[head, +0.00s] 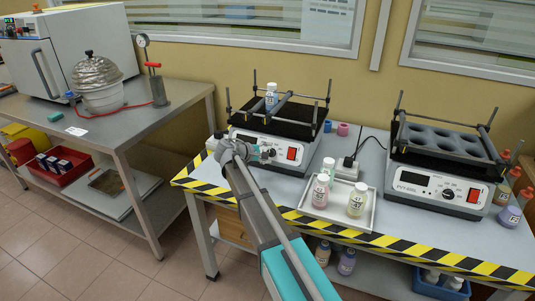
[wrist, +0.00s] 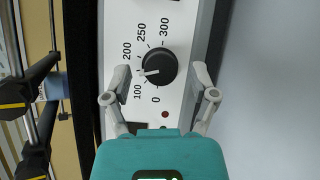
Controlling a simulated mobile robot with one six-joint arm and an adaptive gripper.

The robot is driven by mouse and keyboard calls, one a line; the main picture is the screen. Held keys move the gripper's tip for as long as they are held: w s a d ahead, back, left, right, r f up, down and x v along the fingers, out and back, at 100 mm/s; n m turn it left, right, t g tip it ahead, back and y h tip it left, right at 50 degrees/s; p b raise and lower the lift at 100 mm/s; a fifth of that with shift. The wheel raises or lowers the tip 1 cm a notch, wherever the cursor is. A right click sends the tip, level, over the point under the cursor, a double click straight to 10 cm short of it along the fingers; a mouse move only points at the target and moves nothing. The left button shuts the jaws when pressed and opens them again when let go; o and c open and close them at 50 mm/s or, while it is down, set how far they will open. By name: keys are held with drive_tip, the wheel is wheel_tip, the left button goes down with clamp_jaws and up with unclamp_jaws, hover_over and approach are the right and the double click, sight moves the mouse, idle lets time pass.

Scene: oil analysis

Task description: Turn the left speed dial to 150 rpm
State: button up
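The left shaker (head: 262,140) stands on the striped-edge table, with its dial side facing me. Its black speed dial (wrist: 160,66) shows in the wrist view, on a white panel marked 0, 100, 200, 250 and 300. The dial's pale pointer faces left, between 100 and 200, a little nearer 100. My gripper (wrist: 159,80) is open, its two fingers apart on either side of the dial, with visible gaps.
A bottle (head: 271,97) stands on the left shaker. A white tray (head: 335,214) with several bottles lies just right of my arm. A red switch (head: 292,153) is right of the dial. The right shaker (head: 435,185) stands farther right.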

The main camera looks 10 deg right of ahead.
drive_tip(key=shift+f+n+b, duration=0.15)
drive_tip(key=shift+n+b, duration=0.25)
